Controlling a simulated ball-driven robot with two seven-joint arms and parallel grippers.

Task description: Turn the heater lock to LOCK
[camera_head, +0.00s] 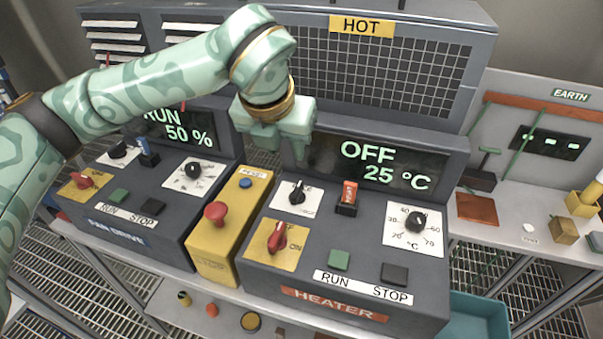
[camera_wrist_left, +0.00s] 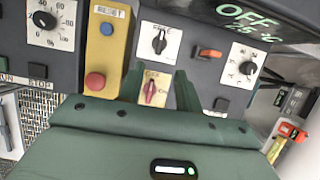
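The heater panel (camera_head: 320,262) stands in the middle of the head view. Its lock appears to be the black knob (camera_head: 297,192) on a white plate, also in the left wrist view (camera_wrist_left: 158,42), where the label above reads FREE. The knob's white mark points up; the lower label is unreadable. My left gripper (camera_head: 284,152) hangs above and behind this knob in the head view, apart from it and empty. In the left wrist view its two fingers (camera_wrist_left: 159,92) stand apart, with a red OFF/ON knob (camera_wrist_left: 150,92) showing between them. My right gripper is not in view.
Beside the lock are an orange-red switch (camera_head: 347,196) and a temperature dial (camera_head: 416,222). A yellow box with a red stop button (camera_head: 215,211) is to the left, next to the fan drive panel (camera_head: 150,225). The display (camera_head: 375,165) reads OFF, 25 °C.

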